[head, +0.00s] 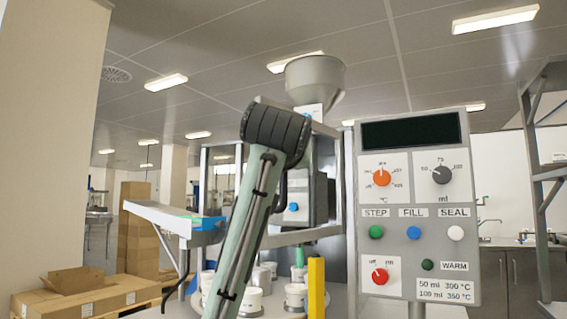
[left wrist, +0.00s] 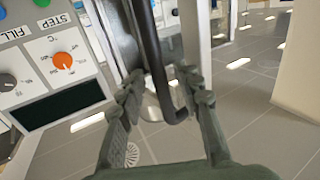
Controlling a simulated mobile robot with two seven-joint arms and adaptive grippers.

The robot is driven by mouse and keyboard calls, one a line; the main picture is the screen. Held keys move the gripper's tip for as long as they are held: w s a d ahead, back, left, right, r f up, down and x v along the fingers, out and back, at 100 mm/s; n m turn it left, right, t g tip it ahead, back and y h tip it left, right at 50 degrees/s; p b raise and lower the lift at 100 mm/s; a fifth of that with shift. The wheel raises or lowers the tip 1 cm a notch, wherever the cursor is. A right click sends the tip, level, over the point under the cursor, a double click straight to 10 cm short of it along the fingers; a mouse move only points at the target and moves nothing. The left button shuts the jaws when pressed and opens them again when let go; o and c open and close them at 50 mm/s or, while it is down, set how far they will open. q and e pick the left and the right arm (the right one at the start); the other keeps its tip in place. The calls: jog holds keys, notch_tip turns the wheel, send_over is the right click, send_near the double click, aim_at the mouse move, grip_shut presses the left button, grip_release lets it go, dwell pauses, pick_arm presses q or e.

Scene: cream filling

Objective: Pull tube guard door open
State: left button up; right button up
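The tube guard door appears to be part of the grey-framed enclosure (head: 204,180) behind my left arm in the head view; its glazing is hard to make out. A black bar handle (left wrist: 154,62) with a bent end runs between the fingers of my left gripper (left wrist: 161,80) in the left wrist view. The fingers are apart, with the bar between them and nearer the right-hand finger; contact cannot be told. My left arm and wrist hide the gripper and most of the door in the head view. My right gripper is not in view.
A control panel (head: 413,200) with knobs and buttons stands close to the right of my arm. A yellow post (head: 316,287) and several white tubs (head: 250,299) are low in front. A conveyor (head: 165,217) extends left, above cardboard boxes (head: 85,297).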

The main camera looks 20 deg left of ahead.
pick_arm(q)
jog(key=v, duration=1.1)
jog(key=shift+s, duration=0.35)
jog(key=shift+d, duration=0.15)
